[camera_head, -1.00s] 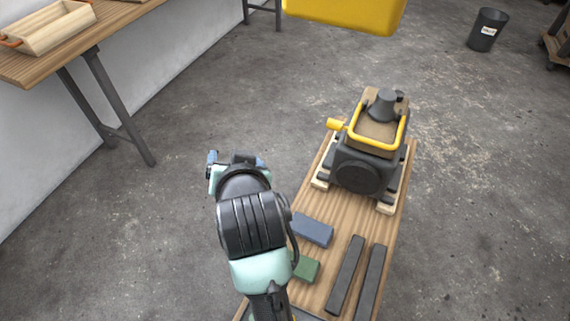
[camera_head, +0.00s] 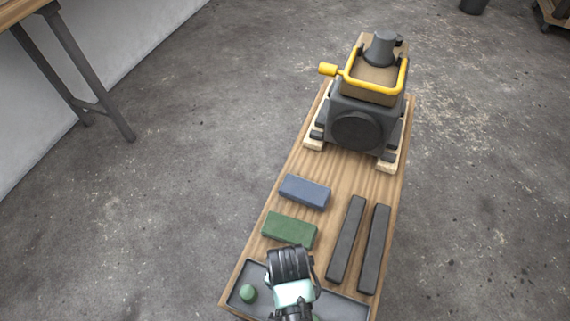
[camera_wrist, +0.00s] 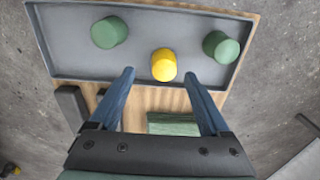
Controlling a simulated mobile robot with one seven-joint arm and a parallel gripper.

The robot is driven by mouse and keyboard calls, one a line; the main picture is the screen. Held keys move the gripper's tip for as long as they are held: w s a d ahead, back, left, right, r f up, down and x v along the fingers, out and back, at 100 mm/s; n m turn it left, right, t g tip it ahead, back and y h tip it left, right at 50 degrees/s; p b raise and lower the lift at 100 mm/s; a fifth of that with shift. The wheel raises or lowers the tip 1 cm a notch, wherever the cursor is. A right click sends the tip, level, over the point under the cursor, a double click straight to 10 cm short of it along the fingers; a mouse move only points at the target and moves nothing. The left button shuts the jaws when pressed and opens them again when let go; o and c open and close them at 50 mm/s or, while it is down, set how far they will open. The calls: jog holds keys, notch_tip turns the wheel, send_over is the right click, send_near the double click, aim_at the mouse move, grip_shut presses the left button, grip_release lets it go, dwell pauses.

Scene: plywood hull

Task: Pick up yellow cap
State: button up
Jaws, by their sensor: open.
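The yellow cap (camera_wrist: 164,65) sits in a shallow grey tray (camera_wrist: 65,40), near the tray's edge, in the wrist view. A green cap (camera_wrist: 109,32) stands to its left and another green cap (camera_wrist: 221,46) to its right. My gripper (camera_wrist: 160,76) is open and empty, with its two blue fingers apart. In the picture the cap lies between and just beyond the fingertips; I cannot tell the height gap. In the head view my arm hides the yellow cap and the gripper's fingers. One green cap (camera_head: 248,293) shows in the tray (camera_head: 343,306) there.
A green block (camera_head: 289,229), a blue block (camera_head: 304,191) and two dark bars (camera_head: 347,240) (camera_head: 373,249) lie on the wooden board (camera_head: 335,185). A dark machine with a yellow handle (camera_head: 368,87) stands at its far end. Bare floor surrounds the board.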

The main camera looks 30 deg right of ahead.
jog(key=f+b, duration=0.1)
jog(key=f, duration=0.1)
jog(key=f+b, duration=0.2)
jog(key=f, duration=0.1)
jog(key=shift+w+f, duration=0.35)
jog(key=shift+r, duration=0.1)
grip_shut()
